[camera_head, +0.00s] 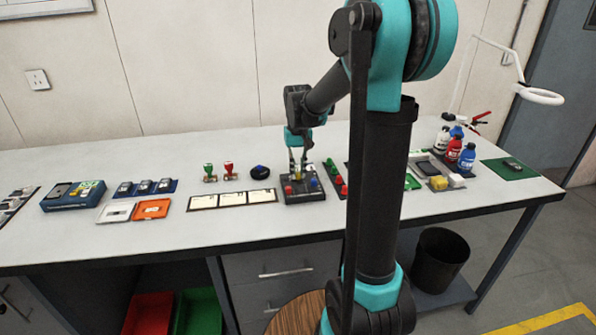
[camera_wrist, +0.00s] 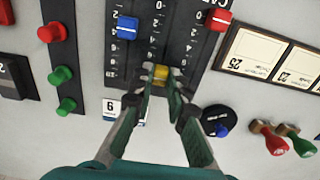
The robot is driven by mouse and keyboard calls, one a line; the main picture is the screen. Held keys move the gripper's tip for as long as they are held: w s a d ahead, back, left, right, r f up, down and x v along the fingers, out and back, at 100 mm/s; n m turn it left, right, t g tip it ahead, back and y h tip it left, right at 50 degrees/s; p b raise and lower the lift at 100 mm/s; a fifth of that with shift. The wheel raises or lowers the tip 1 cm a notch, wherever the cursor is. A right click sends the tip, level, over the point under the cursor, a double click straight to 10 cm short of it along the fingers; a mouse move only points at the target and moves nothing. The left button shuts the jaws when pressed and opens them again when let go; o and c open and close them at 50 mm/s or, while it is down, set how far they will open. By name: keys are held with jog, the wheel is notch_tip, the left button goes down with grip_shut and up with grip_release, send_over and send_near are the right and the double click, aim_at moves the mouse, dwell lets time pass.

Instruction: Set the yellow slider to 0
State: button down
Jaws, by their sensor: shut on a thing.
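The dark slider panel (camera_wrist: 188,50) lies in the upper middle of the wrist view, with three vertical tracks and upside-down scales. The yellow slider (camera_wrist: 161,72) is on the middle track, near the panel edge closest to my gripper. My gripper (camera_wrist: 161,77) is shut on the yellow knob, one finger on each side. The blue slider (camera_wrist: 127,27) and the red slider (camera_wrist: 218,19) stand on the outer tracks, farther up the picture. In the head view my gripper (camera_head: 297,165) reaches down over the panel (camera_head: 305,196). I cannot tell the exact scale mark at the yellow knob.
Red and green buttons (camera_wrist: 61,76) flank the panel at left in the wrist view. At right are a framed card strip (camera_wrist: 265,58), a dark round piece with a blue knob (camera_wrist: 218,121) and two stamps (camera_wrist: 280,140). Bottles (camera_head: 466,157) stand farther right on the bench.

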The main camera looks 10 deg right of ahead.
aim_at(302, 193)
jog(key=s, duration=0.7)
jog(key=shift+s, duration=0.3)
jog(key=c, duration=1.5)
grip_release()
jog(key=shift+s, duration=0.1)
jog(key=shift+c, duration=0.2)
jog(key=shift+o, duration=0.3)
notch_tip(302, 193, up, 8)
